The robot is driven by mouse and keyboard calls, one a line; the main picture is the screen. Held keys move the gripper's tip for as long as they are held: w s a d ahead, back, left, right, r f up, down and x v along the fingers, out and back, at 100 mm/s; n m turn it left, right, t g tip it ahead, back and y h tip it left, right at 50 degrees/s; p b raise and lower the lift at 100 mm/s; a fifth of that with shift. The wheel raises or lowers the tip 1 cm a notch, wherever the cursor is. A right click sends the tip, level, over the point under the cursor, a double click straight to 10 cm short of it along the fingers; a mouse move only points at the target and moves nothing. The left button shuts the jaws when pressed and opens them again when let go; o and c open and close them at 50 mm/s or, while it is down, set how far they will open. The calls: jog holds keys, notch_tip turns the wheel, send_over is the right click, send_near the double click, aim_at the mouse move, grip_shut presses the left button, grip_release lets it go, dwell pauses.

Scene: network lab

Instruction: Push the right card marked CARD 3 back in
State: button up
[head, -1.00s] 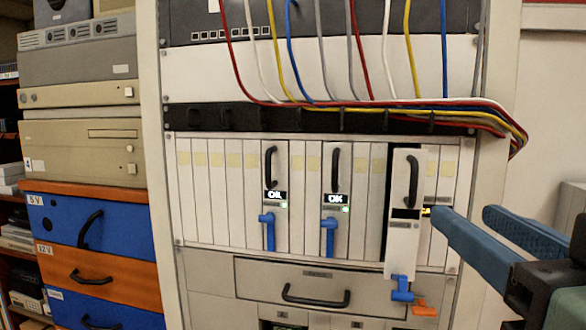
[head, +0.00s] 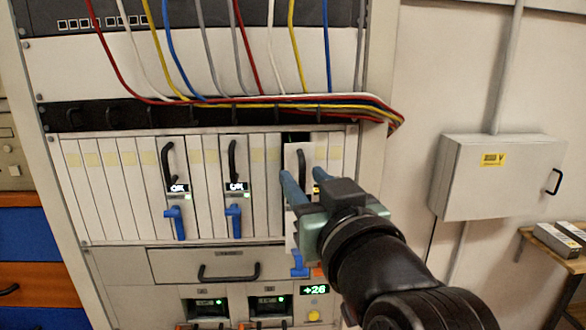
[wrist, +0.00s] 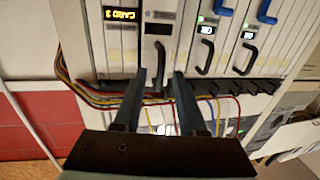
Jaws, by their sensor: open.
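The right card (head: 300,152) stands out in front of the row in the rack, with a dark gap above it and its black handle (head: 302,166) upright. In the wrist view, turned upside down, its pale face (wrist: 155,22) and handle (wrist: 159,62) show, and a lit yellow CARD 3 label (wrist: 122,14) is beside it. Its blue lever (head: 299,268) hangs low. My gripper (head: 305,180) is open in front of the card; in the wrist view its fingers (wrist: 160,76) appear on either side of the handle. Whether they touch it I cannot tell. My gripper hides much of the card.
Two other cards with OK displays, a left one (head: 174,190) and a middle one (head: 235,190), sit in the row. Colored cables (head: 250,98) run above the cards. A grey drawer (head: 205,266) is below. A wall box (head: 495,178) stands right, with free space before it.

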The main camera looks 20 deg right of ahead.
jog(key=shift+w, duration=0.15)
jog(key=shift+c, duration=0.2)
grip_shut()
dwell(1.2)
